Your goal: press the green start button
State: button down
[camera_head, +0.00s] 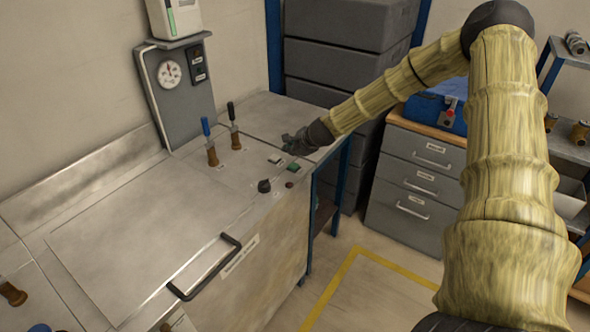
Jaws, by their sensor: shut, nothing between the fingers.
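The green start button (293,167) is a small dark green square on the metal bench top (180,205), near its right front corner. My gripper (289,139) is dark and shut, with nothing seen in it. In the picture it appears just above the green button and beyond it, over the right part of the bench. It looks apart from the button, though its height above the bench is hard to judge.
A pale switch (275,159), a black knob (264,186) and a brown round button (289,184) are close to the green button. A black handle (205,270) sticks out at the front.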

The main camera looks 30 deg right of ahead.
aim_at(291, 166)
notch_tip(291, 166, down, 3)
jog(key=shift+w+r+b, duration=0.1)
jog(key=shift+b, duration=0.7)
jog(key=shift+f, duration=0.25)
dwell(0.6)
jog(key=shift+f+b, duration=0.25)
jog(key=shift+b, duration=0.15)
jog(key=shift+s+f+b, duration=0.2)
jog(key=shift+f+b, duration=0.15)
jog(key=shift+f, duration=0.1)
dwell(0.7)
jog(key=shift+r, duration=0.2)
jog(key=shift+r+p, duration=0.65)
jog(key=shift+r, duration=0.05)
dwell(0.3)
